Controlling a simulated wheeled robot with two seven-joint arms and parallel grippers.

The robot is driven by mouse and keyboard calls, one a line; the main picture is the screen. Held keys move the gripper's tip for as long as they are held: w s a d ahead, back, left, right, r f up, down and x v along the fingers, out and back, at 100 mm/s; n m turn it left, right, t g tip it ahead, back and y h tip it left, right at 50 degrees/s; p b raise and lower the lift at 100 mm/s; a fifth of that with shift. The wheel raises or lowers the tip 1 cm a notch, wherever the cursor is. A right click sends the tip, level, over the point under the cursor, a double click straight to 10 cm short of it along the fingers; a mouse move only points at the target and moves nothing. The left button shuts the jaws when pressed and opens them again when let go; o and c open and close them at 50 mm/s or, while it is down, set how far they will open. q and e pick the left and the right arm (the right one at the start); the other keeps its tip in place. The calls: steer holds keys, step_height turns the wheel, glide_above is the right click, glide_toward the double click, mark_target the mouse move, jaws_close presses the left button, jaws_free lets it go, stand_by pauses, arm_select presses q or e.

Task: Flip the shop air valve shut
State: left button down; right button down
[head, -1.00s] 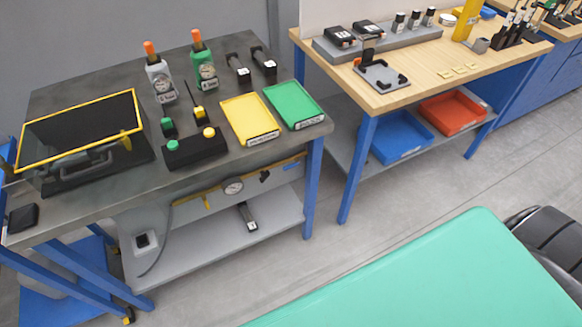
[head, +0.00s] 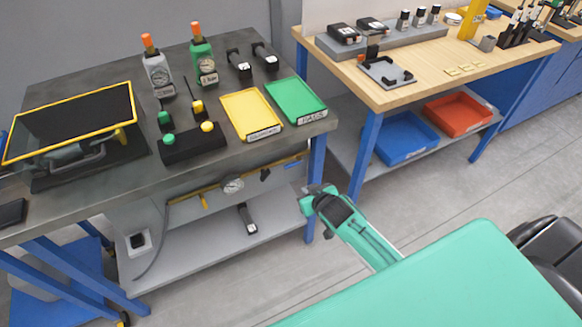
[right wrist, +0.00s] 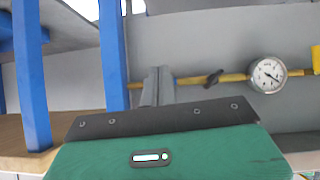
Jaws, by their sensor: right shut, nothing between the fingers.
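A yellow air pipe (head: 185,196) runs along the underside of the grey bench and carries a round gauge (head: 232,185). A small black handle (head: 265,175) sits on the pipe right of the gauge, and a yellow piece (head: 204,201) hangs down left of it. I cannot tell for sure which one is the valve lever. The right wrist view, which is upside down, shows the pipe, the black handle (right wrist: 214,78), the gauge (right wrist: 268,75) and part of the yellow piece (right wrist: 316,60). My right gripper (head: 312,194) is shut and empty, right of the pipe and apart from it. My left gripper is out of view.
A blue bench leg (head: 316,172) stands close to my right gripper. The lower shelf (head: 270,222) holds a small black device (head: 246,218). Yellow (head: 252,114) and green (head: 296,101) trays lie above on the bench. The wooden table (head: 440,62) stands to the right.

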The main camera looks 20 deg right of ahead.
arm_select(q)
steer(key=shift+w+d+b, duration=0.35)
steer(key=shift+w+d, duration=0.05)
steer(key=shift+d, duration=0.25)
arm_select(e)
step_height(320, 180, up, 11)
steer(key=w+a+t, duration=0.1)
steer(key=t, duration=0.1)
steer(key=shift+w, duration=0.3)
steer(key=shift+a, duration=0.1)
